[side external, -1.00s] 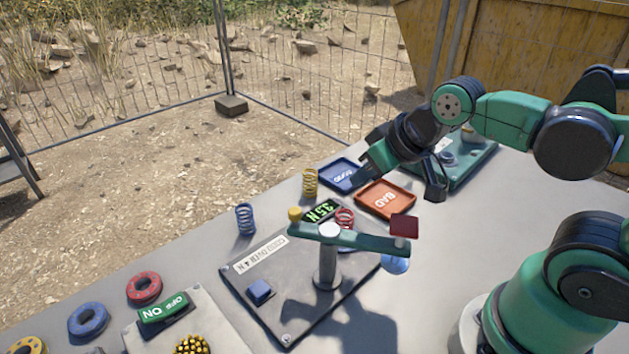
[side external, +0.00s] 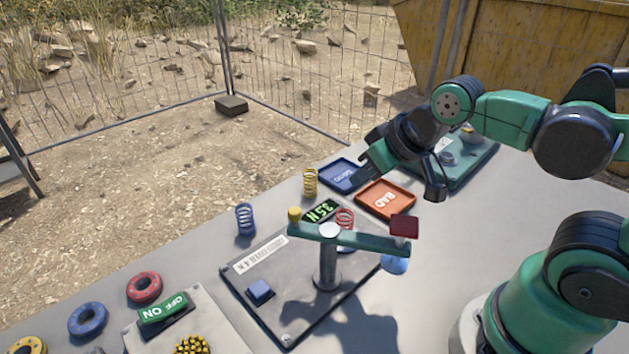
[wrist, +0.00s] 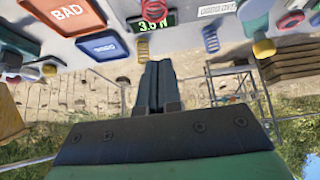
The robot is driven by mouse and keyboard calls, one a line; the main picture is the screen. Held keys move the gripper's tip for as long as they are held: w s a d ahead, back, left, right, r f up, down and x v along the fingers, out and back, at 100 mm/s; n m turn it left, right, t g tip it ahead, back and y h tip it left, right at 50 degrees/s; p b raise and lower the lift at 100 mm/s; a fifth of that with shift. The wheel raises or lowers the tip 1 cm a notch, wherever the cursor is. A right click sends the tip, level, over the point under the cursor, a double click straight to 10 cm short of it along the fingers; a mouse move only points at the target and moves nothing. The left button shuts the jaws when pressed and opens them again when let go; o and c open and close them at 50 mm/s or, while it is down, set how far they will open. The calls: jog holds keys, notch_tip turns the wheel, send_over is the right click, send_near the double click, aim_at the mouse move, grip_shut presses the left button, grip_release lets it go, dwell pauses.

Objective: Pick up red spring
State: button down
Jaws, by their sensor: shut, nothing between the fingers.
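The red spring (side external: 344,218) stands behind the green beam of the tester, next to the green "3.5 N" display; the beam hides its lower part. It also shows at the top of the wrist view (wrist: 153,10). My gripper shows in the wrist view (wrist: 157,68) with its two dark fingers together and nothing between them. In the side view my gripper is up over the area by the blue and orange trays, apart from the red spring, with its fingertips partly hidden by the wrist.
A yellow spring (side external: 310,182) and a blue spring (side external: 245,219) stand nearby. The orange BAD tray (side external: 384,212) and a blue tray (side external: 334,184) lie behind the tester. The green beam (side external: 365,241) on its post (side external: 327,268) is an obstacle. Rings lie at the lower left.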

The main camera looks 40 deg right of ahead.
dwell(0.4)
jog(key=shift+c, duration=1.7)
grip_release()
jog(key=n+g, duration=0.3)
jog(key=g, duration=0.3)
send_over(344, 221)
notch_tip(344, 221, down, 4)
jog(key=shift+f, duration=0.25)
jog(key=shift+f+g, duration=0.5)
jog(key=shift+f, duration=2.95)
